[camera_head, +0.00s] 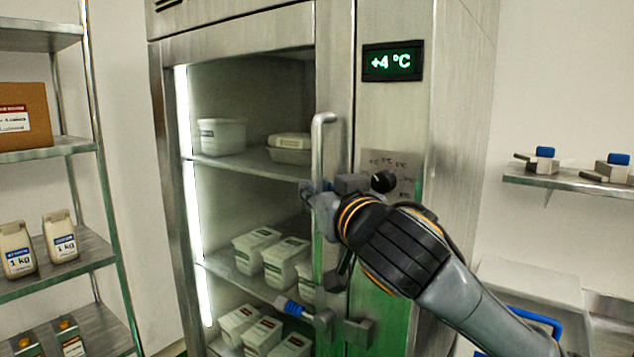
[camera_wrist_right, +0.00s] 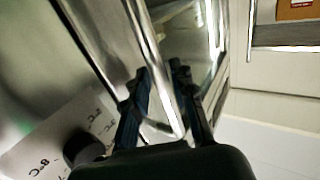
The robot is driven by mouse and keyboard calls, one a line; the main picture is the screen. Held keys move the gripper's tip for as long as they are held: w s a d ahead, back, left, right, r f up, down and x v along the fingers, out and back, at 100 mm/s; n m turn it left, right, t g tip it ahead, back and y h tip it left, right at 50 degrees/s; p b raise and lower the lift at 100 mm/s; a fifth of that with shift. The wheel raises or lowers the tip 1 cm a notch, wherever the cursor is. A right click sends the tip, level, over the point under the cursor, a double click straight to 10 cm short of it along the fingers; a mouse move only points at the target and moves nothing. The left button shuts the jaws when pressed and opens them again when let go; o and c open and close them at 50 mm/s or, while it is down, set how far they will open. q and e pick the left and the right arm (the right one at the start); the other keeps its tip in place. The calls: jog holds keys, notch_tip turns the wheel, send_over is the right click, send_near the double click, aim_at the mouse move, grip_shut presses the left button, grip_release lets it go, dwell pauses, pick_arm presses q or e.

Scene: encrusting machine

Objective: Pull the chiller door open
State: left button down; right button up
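The tall steel chiller has a glass door (camera_head: 245,215) at its front; the door looks closed. A vertical metal bar handle (camera_head: 321,140) runs along the door's right side. My right gripper (camera_head: 318,192) is at the handle, below its top end. In the right wrist view its two dark fingers (camera_wrist_right: 162,90) stand on either side of the handle bar (camera_wrist_right: 140,45). Whether they press on it cannot be told. In the head view the wrist hides part of the handle. My left gripper is not in view.
A blue-gripped lever (camera_head: 293,308) sits low on the door's right side. A black knob (camera_head: 383,181) is on the steel panel right of the handle. White tubs stand inside the chiller. Left is a shelf rack (camera_head: 50,150); right, a wall shelf (camera_head: 570,181).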

jog(key=shift+w+a, duration=0.2)
jog(key=shift+w, duration=0.3)
grip_shut()
jog(key=shift+a+f, duration=0.1)
